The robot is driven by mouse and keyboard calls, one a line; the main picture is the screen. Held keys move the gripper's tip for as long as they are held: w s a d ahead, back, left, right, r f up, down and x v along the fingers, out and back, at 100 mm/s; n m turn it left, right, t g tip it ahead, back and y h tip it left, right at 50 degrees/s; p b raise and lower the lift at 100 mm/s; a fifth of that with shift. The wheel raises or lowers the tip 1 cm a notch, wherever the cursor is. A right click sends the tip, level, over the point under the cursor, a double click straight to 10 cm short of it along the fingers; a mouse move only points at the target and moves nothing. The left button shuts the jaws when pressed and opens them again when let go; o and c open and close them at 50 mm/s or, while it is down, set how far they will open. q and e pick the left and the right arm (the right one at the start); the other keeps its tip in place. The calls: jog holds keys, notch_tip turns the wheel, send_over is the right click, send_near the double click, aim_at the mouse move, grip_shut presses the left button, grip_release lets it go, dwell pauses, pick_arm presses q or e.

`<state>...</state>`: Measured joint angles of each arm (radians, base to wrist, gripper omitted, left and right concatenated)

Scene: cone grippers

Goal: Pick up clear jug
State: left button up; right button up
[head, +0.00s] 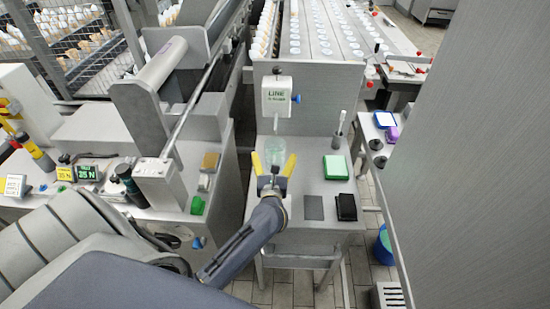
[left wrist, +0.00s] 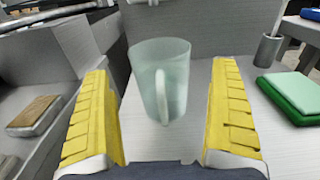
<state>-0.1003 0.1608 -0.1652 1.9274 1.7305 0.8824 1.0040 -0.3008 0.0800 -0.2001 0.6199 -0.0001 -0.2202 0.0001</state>
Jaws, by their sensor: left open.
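The clear jug (left wrist: 178,75) stands upright on the grey metal table, its handle facing my left gripper in the left wrist view. In the head view the jug (head: 275,147) shows just beyond the yellow fingertips. My left gripper (head: 273,166) is open, its yellow fingers apart. In the left wrist view the fingers of the left gripper (left wrist: 165,120) are to either side of the jug in the picture, with nothing held; I cannot tell whether they reach around it. My right gripper is in neither view.
A green box with a pale top (head: 336,167) lies right of the jug. A brush holder (head: 338,138) stands behind it. A black item (head: 346,207) and a dark grey pad (head: 313,208) lie at the front. A dispenser (head: 277,96) hangs above the jug.

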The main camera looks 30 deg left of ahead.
aim_at(276, 142)
pick_arm(q)
jog(key=shift+x, duration=1.9)
jog(key=c, duration=1.6)
jog(key=shift+r, duration=0.2)
jog(key=shift+r, duration=1.35)
jog(key=shift+r+v, duration=0.2)
jog(key=shift+v, duration=8.6)
jog(key=shift+s+d, duration=0.1)
jog(key=shift+d, duration=0.1)
